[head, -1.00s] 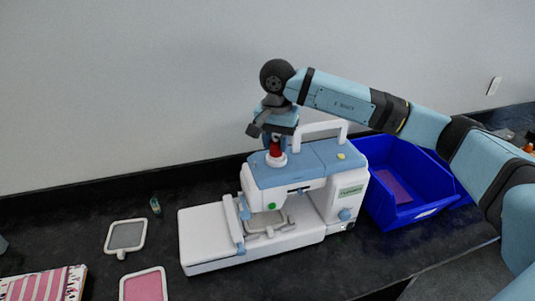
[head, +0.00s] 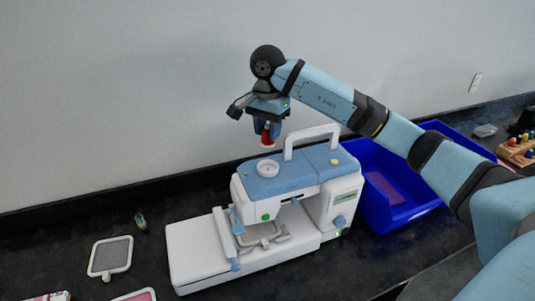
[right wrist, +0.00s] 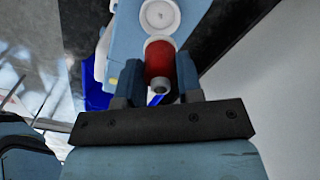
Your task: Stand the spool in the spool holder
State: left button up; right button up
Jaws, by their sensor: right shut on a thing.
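A red spool with a white base (head: 267,141) hangs upright in my right gripper (head: 266,128), above the sewing machine. The right wrist view shows the red spool (right wrist: 160,62) between the two blue fingers of the right gripper (right wrist: 161,80). The spool holder is a round white cup (head: 267,168) on the blue top of the machine, and it is empty. It also shows in the right wrist view (right wrist: 160,15), just beyond the spool. The spool is apart from the holder, above it. My left gripper is not in view.
The white and blue sewing machine (head: 292,176) has a white carry handle (head: 311,130) right of the holder. A blue bin (head: 405,212) stands to its right. A grey framed hoop (head: 110,257) and a small green item (head: 140,222) lie left. A wooden rack (head: 517,152) is far right.

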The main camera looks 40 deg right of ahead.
notch_tip(320, 180, down, 8)
jog(key=shift+r+p, duration=0.1)
jog(key=shift+p, duration=0.5)
jog(key=shift+f+b, duration=0.4)
jog(key=shift+b, duration=0.05)
jog(key=o, duration=0.9)
jog(key=shift+r, duration=0.15)
